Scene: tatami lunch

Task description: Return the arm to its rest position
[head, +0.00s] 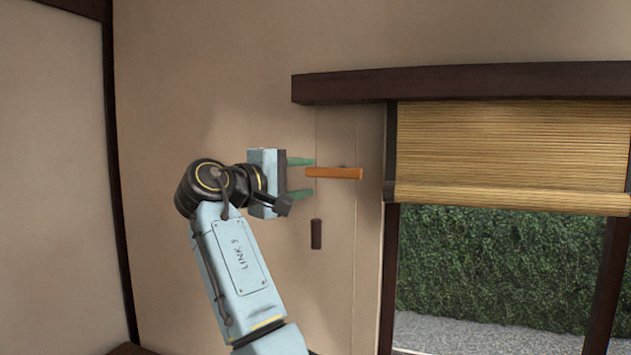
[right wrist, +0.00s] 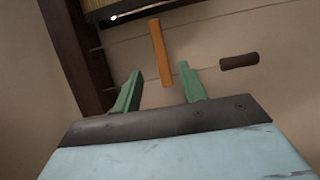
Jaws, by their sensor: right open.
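My right arm (head: 240,262) reaches up in the head view. My right gripper (head: 301,178) is open, its two green fingers spread and pointing toward the wall. An orange handle (head: 334,173) sits on the wall just beyond the fingertips. In the right wrist view, the open green fingers of my right gripper (right wrist: 160,92) show with the orange handle (right wrist: 160,52) ahead of the gap between them. Nothing is seen held in the fingers. My left gripper is in neither view.
A bamboo blind (head: 510,150) hangs over a window with a hedge (head: 500,265) outside. A dark beam (head: 450,84) runs above. Bare wall lies left of the gripper.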

